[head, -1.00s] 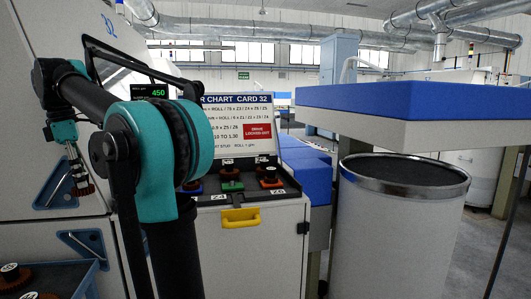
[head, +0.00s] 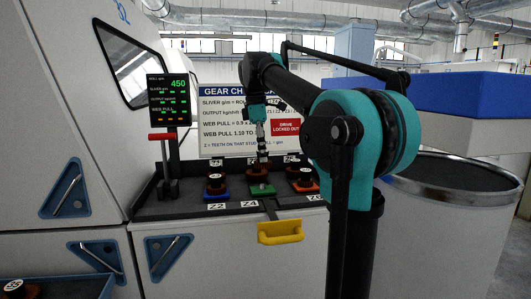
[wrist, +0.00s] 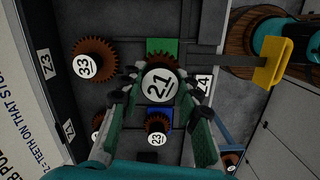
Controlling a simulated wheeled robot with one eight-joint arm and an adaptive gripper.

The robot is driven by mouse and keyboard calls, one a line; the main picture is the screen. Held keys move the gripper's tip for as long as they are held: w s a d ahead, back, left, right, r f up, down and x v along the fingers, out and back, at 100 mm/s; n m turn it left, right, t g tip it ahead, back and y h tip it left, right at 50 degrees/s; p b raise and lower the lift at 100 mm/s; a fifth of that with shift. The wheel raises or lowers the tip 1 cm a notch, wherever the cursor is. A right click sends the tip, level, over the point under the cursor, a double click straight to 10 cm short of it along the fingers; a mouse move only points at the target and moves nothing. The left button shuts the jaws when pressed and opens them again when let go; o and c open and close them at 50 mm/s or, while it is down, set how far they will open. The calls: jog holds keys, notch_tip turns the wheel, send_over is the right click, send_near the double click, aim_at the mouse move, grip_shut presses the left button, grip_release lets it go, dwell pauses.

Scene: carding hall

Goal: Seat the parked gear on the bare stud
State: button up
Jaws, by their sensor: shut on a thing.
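My gripper (head: 262,157) points down over the green block (head: 262,190) on the dark shelf below the gear chart. In the wrist view my gripper (wrist: 163,90) is shut on the round cap of the gear marked 21 (wrist: 159,83). Its brown teeth (wrist: 162,60) show beside the cap, over the green block (wrist: 163,46). I cannot tell whether this gear touches the block or hangs just above it. The stud under it is hidden. No bare stud shows clearly.
A brown gear stands on the blue block (head: 215,196) left of the green one, and another gear (head: 304,178) stands to the right. A large gear (wrist: 96,60) lies beside my gripper. A red-topped lever (head: 162,138) and yellow handle (head: 280,232) are near.

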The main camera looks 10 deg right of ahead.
jog(key=shift+a+f, duration=0.1)
jog(key=shift+f, duration=3.4)
jog(key=o, duration=1.3)
jog(key=r, duration=0.4)
jog(key=a+r, duration=0.1)
jog(key=r, duration=0.7)
jog(key=shift+w+a, duration=0.2)
